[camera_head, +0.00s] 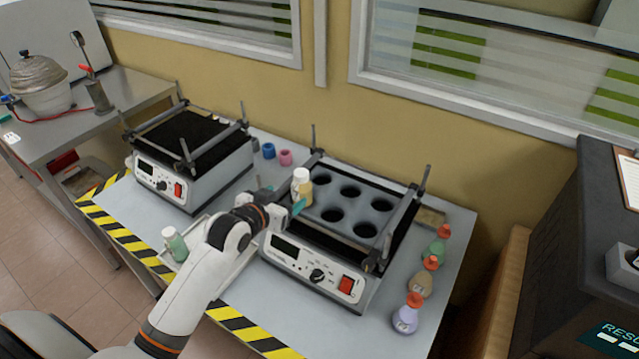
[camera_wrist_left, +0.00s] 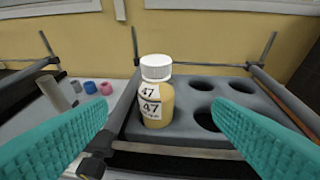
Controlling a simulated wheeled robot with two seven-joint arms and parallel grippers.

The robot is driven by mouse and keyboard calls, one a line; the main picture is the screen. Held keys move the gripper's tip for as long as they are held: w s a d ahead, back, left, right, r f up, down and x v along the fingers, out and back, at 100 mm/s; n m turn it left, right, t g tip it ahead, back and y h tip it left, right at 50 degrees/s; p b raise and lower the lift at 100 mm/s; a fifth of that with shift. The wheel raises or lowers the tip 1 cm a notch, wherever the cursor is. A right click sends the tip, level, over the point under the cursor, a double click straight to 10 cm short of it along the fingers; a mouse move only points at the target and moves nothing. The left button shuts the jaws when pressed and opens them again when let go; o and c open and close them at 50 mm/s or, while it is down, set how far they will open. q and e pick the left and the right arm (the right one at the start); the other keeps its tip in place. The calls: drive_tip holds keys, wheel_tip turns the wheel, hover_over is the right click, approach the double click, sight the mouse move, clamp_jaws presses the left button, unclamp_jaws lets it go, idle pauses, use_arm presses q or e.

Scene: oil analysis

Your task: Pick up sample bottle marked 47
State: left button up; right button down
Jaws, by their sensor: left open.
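The sample bottle marked 47 (camera_wrist_left: 155,98) has a white cap and yellowish contents. It stands upright in the grey rack of the right-hand shaker, at the rack's left end. In the head view the bottle (camera_head: 302,188) shows just beyond my left gripper (camera_head: 285,204). In the left wrist view the teal fingers of my left gripper (camera_wrist_left: 160,140) are spread apart, with the bottle beyond and between them. The fingers do not touch it. My right gripper is not in view.
The grey rack (camera_head: 352,207) has several empty holes and corner posts around it. A second shaker (camera_head: 190,150) stands at left. A greenish bottle (camera_head: 174,243) sits on a white tray near the front edge. Several flasks with red stoppers, including a purple one (camera_head: 406,318), stand at right.

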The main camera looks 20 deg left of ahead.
sight(297, 189)
use_arm(q)
drive_tip(key=x, duration=0.3)
drive_tip(key=p+x, duration=0.1)
drive_tip(key=x, duration=0.1)
drive_tip(key=shift+a, duration=0.3)
drive_tip(key=shift+w+d+f, duration=0.1)
drive_tip(key=shift+w+f, duration=0.05)
drive_tip(key=shift+w, duration=0.2)
drive_tip(key=shift+w+f, duration=0.15)
drive_tip(key=shift+w, duration=0.2)
drive_tip(key=shift+p+x, duration=0.75)
drive_tip(key=shift+x, duration=1.55)
drive_tip(key=shift+f, duration=0.15)
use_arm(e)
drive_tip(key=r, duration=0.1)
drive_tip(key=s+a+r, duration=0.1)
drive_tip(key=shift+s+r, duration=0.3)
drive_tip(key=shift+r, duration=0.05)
use_arm(q)
drive_tip(key=shift+s, duration=0.1)
drive_tip(key=shift+c, duration=0.6)
drive_tip(key=c, duration=1.1)
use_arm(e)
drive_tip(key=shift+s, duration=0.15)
